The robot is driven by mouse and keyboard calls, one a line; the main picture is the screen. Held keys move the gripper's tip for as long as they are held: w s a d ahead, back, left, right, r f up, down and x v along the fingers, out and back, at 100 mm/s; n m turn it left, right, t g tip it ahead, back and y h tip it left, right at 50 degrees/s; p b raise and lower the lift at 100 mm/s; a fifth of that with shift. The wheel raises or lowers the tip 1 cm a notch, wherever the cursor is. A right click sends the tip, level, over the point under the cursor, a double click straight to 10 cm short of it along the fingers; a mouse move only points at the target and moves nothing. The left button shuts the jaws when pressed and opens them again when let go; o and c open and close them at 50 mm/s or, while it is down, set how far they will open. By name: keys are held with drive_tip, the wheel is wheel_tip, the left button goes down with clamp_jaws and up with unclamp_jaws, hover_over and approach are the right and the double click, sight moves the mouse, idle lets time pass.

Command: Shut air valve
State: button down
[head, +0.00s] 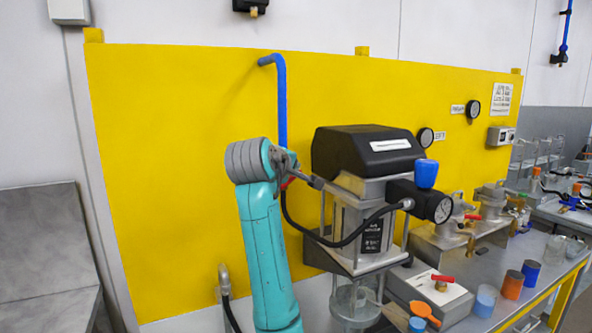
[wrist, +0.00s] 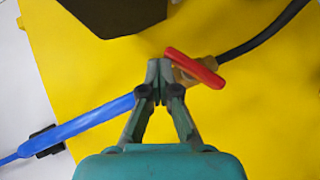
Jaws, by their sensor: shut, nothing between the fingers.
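The air valve shows in the wrist view as a brass body (wrist: 184,78) with a red lever handle (wrist: 196,68). It joins a blue pipe (wrist: 95,120) to a black hose (wrist: 268,34). The lever slants down to the right, roughly crosswise to the pipe. My gripper (wrist: 160,66) is shut and empty, its fingertips just left of the lever's upper-left end; I cannot tell if they touch. In the head view my gripper (head: 314,181) hides most of the valve; only a bit of red lever (head: 288,183) shows below the blue pipe (head: 282,105).
The black-topped agitator (head: 366,150) stands right beside my gripper, with a blue knob (head: 426,173) and gauge (head: 443,208). The black hose (head: 325,242) loops across its front. A yellow panel (head: 180,130) lies behind.

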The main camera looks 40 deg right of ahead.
drive_tip(key=shift+s+d+f, duration=0.2)
drive_tip(key=shift+d, duration=0.6)
drive_tip(key=shift+d+f, duration=0.1)
drive_tip(key=shift+d, duration=0.1)
idle(1.7)
